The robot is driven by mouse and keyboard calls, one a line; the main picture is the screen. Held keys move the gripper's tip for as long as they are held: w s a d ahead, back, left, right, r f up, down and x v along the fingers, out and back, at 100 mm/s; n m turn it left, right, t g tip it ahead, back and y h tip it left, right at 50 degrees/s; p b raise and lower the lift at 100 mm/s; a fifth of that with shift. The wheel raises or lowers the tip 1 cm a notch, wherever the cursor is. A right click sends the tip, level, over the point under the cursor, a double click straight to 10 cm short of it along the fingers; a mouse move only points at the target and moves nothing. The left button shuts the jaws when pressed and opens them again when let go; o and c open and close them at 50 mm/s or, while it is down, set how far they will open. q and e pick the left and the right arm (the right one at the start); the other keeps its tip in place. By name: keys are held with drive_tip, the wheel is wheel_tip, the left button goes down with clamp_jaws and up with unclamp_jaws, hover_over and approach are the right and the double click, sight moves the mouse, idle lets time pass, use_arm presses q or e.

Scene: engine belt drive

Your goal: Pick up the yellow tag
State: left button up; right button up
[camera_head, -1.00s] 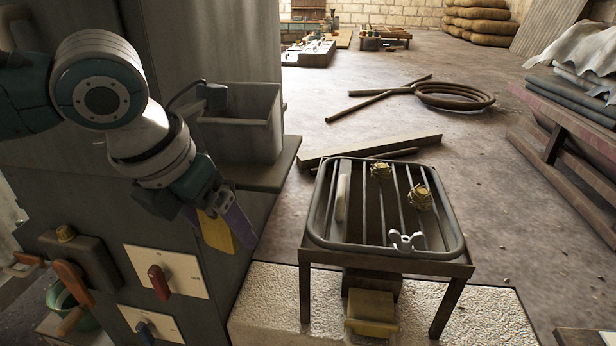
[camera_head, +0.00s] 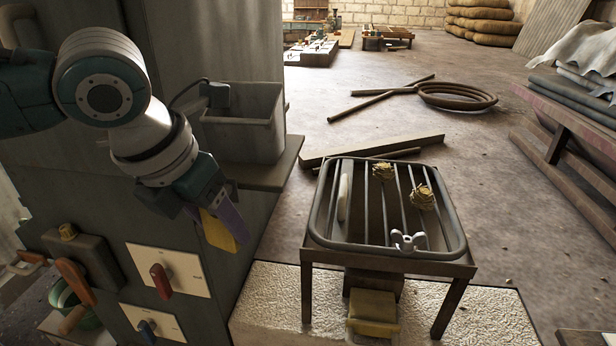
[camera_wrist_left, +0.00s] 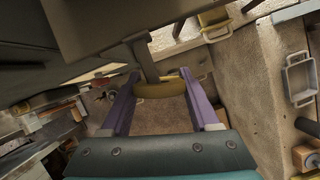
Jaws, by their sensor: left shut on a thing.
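The yellow tag (camera_head: 218,232) is at my left gripper (camera_head: 222,218), in front of the grey cabinet side in the head view. Part of the tag is hidden behind a purple finger there. In the left wrist view the yellow tag (camera_wrist_left: 160,89) lies between the tips of the two purple fingers of my left gripper (camera_wrist_left: 160,92), which are shut on it. A grey bar (camera_wrist_left: 144,58) comes down to the tag from above; I cannot tell whether they are joined. My right gripper is not in view.
A grey bin (camera_head: 243,125) stands on a shelf right of the arm. A rack table (camera_head: 385,215) stands to the right. The floor behind it holds a hose coil (camera_head: 457,94).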

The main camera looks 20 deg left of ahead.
use_arm(q)
drive_tip(key=shift+s+r, duration=0.25)
drive_tip(key=shift+r, duration=0.05)
clamp_jaws()
drive_tip(key=s+r+p, duration=0.3)
drive_tip(key=s+r, duration=0.4)
drive_tip(key=s, duration=0.6)
drive_tip(key=shift+s+a+r, duration=0.2)
drive_tip(key=shift+s+a, duration=0.05)
drive_tip(key=shift+w+p, duration=0.1)
drive_tip(key=shift+p, duration=0.2)
